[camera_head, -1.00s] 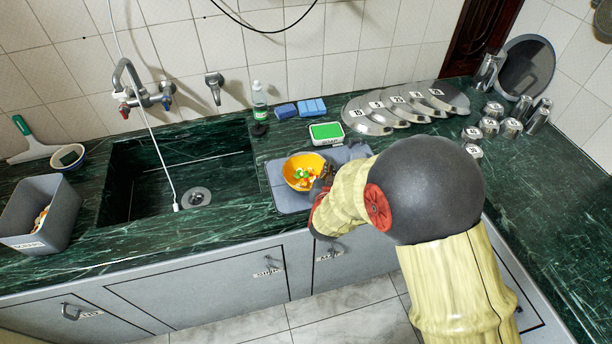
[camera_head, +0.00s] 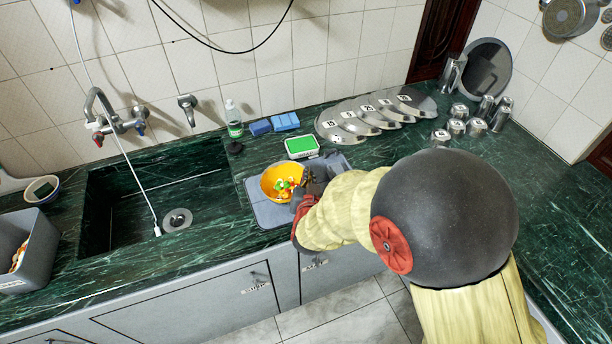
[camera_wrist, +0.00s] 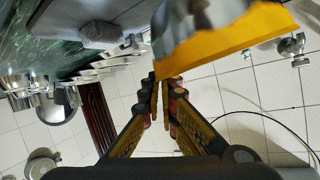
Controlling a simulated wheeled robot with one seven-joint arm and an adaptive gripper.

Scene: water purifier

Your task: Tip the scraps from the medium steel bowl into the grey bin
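The bowl (camera_head: 271,180) is orange inside, with colourful scraps (camera_head: 288,185); it sits over the grey mat at the counter's front. In the wrist view the bowl (camera_wrist: 235,45) shows orange and grey steel surfaces close to the fingertips. My gripper (camera_wrist: 164,80) has its fingers nearly together at the bowl's edge and appears shut on its rim. In the head view my gripper (camera_head: 306,184) is at the bowl's right side, partly hidden by my arm. The grey bin (camera_head: 38,262) stands at the far left, cut by the frame, with some scraps inside.
The sink (camera_head: 130,215) with its tap (camera_head: 105,115) and hanging white hose lies between bowl and bin. A bottle (camera_head: 233,120), blue sponges (camera_head: 272,124), a green-topped box (camera_head: 301,146), lids (camera_head: 365,115) and steel cups (camera_head: 475,125) stand behind and right.

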